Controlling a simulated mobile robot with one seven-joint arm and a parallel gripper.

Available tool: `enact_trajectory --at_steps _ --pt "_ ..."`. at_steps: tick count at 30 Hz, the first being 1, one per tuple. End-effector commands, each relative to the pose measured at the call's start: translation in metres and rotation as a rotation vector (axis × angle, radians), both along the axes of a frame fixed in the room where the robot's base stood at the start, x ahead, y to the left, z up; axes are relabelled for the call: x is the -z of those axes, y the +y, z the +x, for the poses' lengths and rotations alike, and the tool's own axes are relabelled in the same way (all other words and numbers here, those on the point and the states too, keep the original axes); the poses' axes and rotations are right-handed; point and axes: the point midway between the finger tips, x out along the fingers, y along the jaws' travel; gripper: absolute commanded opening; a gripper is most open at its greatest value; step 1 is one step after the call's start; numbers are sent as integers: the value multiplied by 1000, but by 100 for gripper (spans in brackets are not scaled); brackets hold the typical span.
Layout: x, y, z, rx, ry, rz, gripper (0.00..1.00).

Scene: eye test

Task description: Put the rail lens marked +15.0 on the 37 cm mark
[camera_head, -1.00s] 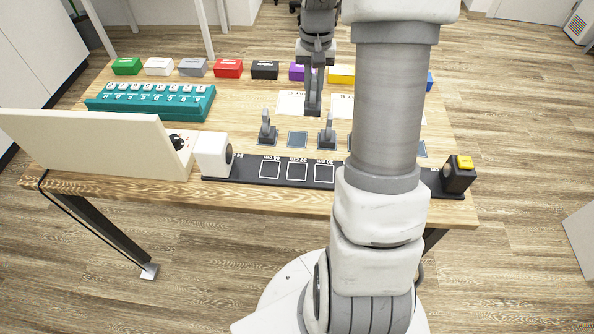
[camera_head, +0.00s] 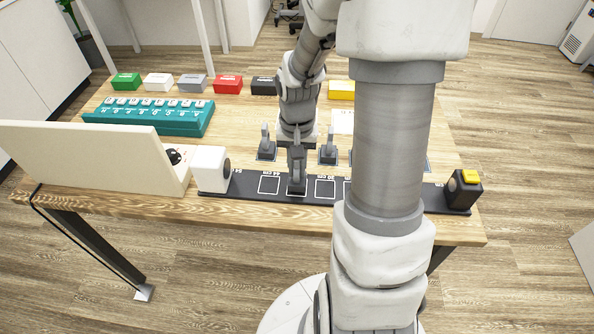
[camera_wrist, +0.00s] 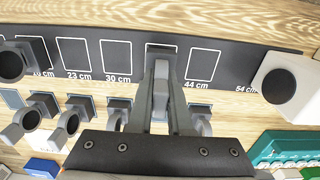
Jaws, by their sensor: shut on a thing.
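My gripper (camera_head: 297,178) is shut on a grey rail lens, held low over the black rail (camera_head: 245,186). In the wrist view my gripper (camera_wrist: 161,85) hides most of this lens; its dark base (camera_wrist: 160,49) shows at the square between 30 cm and 44 cm. That square's own label is covered. I cannot tell whether the base rests on the rail, and no lens marking is readable. Other lenses stand behind the rail, one left (camera_head: 266,145) and one right (camera_head: 328,148) of my gripper.
A white box (camera_head: 210,168) stands at the rail's left end, a dark box with a yellow top (camera_head: 464,190) at its right end. A dark round piece (camera_wrist: 14,65) sits on the rail.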

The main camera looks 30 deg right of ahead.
Motion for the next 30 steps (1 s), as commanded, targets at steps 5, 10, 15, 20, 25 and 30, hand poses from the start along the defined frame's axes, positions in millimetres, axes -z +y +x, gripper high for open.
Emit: enact_trajectory --at_steps 5,10,15,20,25,30 --pt "9 0 1 0 -2 0 0" --pt "10 0 1 -1 -1 0 0" --pt "12 0 0 -1 -1 0 30" --pt "12 0 0 -1 -1 1 47" --pt "12 0 0 -1 -1 0 47" --pt "4 0 1 0 -2 0 47"
